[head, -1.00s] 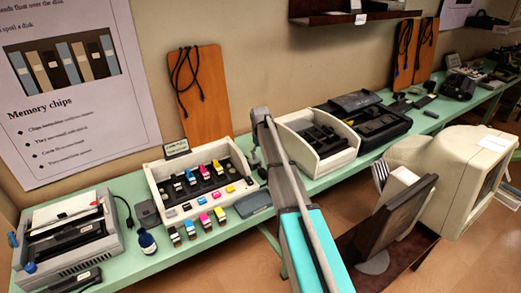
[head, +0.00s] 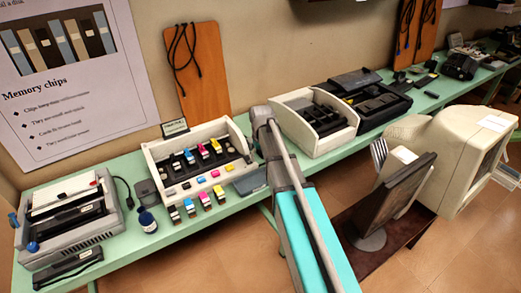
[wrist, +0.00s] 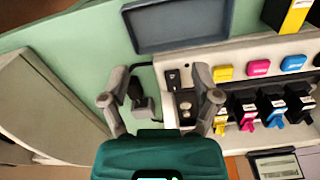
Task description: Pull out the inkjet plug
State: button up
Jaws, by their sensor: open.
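In the wrist view my gripper (wrist: 158,76) is open, with its two grey fingers spread apart. A small dark plug-like piece (wrist: 142,97) lies between the fingers, nearer the left one, with a short black cable looping by it. The white inkjet unit (wrist: 172,57) is at the right, with a dark panel on its corner beside the right finger. I cannot tell whether the plug is seated in a socket. In the head view the inkjet unit (head: 158,153) stands on the green table, and my arm hides the area at its right; my gripper is not visible there.
Coloured cartridges (head: 203,148) stand in the inkjet unit, with several more in front. A grey tray (wrist: 182,22) lies near it. A white open case (head: 318,147) is to the right and a printer (head: 72,222) to the left on the green table (head: 145,250).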

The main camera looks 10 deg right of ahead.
jog(key=s+a+m, duration=0.1)
jog(key=s, duration=1.1)
jog(key=shift+a+f, duration=0.25)
jog(key=shift+a, duration=0.1)
jog(key=s, duration=0.8)
jog(key=shift+s+a+m, duration=0.25)
jog(key=shift+a+m, duration=0.15)
jog(key=shift+a, duration=0.05)
jog(key=shift+d, duration=0.1)
dwell(0.7)
